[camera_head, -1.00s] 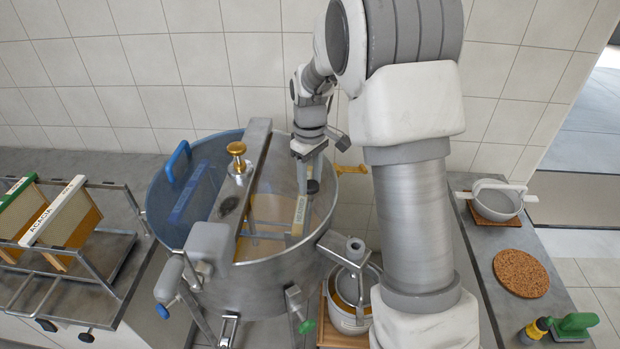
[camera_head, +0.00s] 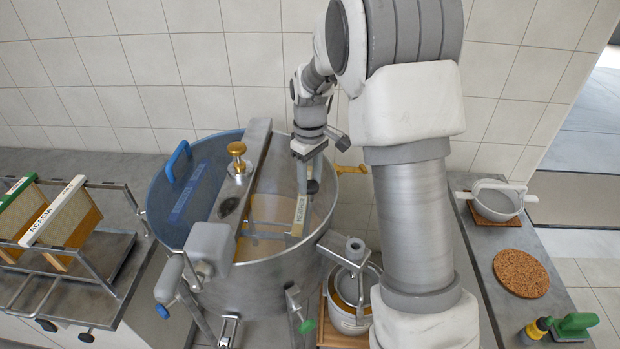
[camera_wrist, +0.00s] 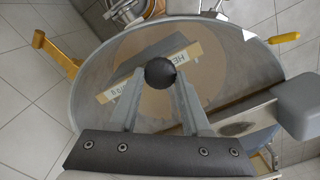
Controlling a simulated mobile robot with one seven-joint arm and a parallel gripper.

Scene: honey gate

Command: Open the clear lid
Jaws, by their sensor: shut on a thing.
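The clear lid (camera_head: 268,212) covers the half right of the bar and is hard to see. It looks flat, but I cannot tell whether it is slightly raised. My gripper (camera_head: 306,180) is above this half, shut on a dark round knob (camera_wrist: 160,74), which shows between the fingertips in the wrist view. A wooden frame labelled HEATHER (camera_wrist: 186,58) shows inside the drum below. A blue-tinted lid (camera_head: 190,200) with a blue handle (camera_head: 178,162) covers the left half.
A yellow handle (camera_head: 351,169) sticks out at the drum's right rim. A brass knob (camera_head: 236,149) stands on the bar. A frame rack (camera_head: 105,265) is at left. A pail (camera_head: 346,318) stands right of the drum, beside my arm. Tiled wall is behind.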

